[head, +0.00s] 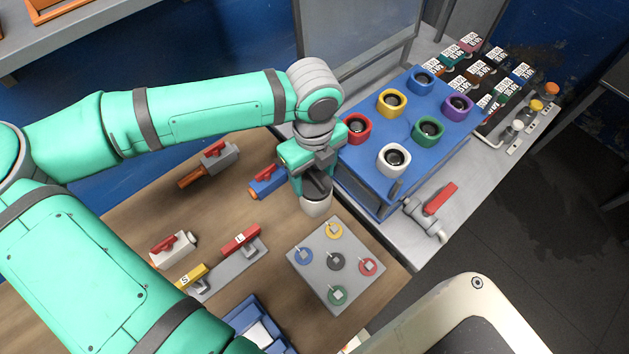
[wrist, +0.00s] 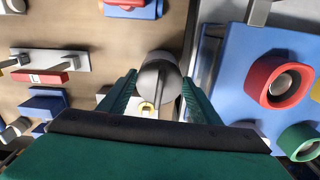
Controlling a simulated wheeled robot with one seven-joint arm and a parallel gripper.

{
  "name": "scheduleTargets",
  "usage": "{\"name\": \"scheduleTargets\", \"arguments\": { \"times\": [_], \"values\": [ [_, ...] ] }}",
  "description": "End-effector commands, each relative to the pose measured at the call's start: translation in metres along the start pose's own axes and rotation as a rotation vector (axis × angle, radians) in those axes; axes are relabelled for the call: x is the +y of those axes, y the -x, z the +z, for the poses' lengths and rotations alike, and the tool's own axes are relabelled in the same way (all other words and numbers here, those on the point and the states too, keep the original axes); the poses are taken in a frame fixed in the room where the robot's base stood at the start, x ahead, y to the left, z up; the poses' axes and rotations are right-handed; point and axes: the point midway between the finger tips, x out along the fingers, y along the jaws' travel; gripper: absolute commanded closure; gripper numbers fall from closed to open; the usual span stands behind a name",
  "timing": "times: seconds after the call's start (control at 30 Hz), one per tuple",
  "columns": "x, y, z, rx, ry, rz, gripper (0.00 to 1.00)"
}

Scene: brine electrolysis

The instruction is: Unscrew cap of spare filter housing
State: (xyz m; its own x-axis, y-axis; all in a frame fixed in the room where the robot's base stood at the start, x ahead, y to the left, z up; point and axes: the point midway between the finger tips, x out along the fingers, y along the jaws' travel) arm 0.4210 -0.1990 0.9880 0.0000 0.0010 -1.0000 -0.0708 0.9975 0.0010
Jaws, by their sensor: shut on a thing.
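My gripper (head: 314,184) is shut on a dark grey cap-like piece and points down over the wooden table near the blue box. A pale rounded body (head: 317,207) shows just under the jaws; it looks like the spare filter housing. In the wrist view a grey domed piece (wrist: 158,82) sits between the two green fingers (wrist: 155,98). I cannot tell whether the cap is still joined to the housing, or whether the housing touches the table.
A grey plate (head: 315,282) with several coloured discs lies in front of the gripper. A blue box (head: 365,190) with several coloured ring sockets stands to the right.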

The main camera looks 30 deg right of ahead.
Motion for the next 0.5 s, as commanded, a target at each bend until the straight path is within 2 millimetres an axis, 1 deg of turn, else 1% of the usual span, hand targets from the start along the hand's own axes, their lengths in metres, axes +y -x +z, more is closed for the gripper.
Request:
{"name": "scheduleTargets", "arguments": {
  "times": [0.07, 0.17, 0.4, 0.5],
  "values": [
    [-0.0003, 0.0001, -0.0005, 0.001, 0.007, -0.001, 0.69],
    [0.0003, 0.0003, -0.0005, 0.0, 0.07, 0.0, 0.69],
    [0.0022, 0.0006, -0.0012, 0.001, 0.347, 0.0, 0.69],
    [0.0026, 0.0006, -0.0015, 0.002, 0.439, -0.001, 0.69]
  ]
}}
